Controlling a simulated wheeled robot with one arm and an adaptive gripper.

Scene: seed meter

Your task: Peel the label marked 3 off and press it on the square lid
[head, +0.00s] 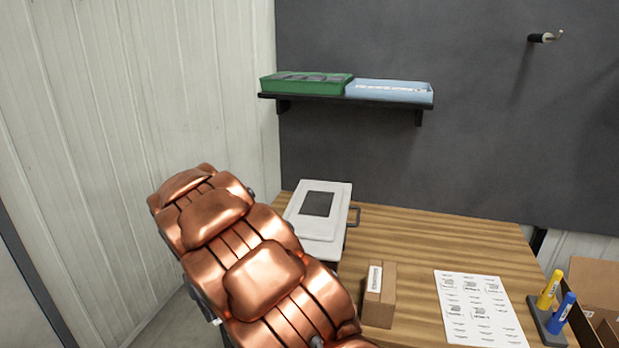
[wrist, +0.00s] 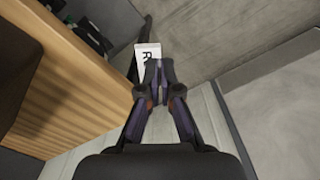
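The label sheet (head: 480,308) lies flat on the wooden table at the lower right of the head view. It carries rows of small printed labels, too small to read, so I cannot pick out the one marked 3. A white container with a lid (head: 333,194) and a dark panel on top stands at the table's back left; I cannot tell whether this is the square lid. My gripper (wrist: 159,67) shows only in the wrist view, its fingertips together, off the table's edge.
A small cardboard box (head: 379,308) stands left of the sheet. Yellow (head: 549,290) and blue (head: 563,312) markers stand in a dark holder at the right, beside an open carton (head: 598,280). A wall shelf (head: 345,99) holds green and blue trays. The table between is clear.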

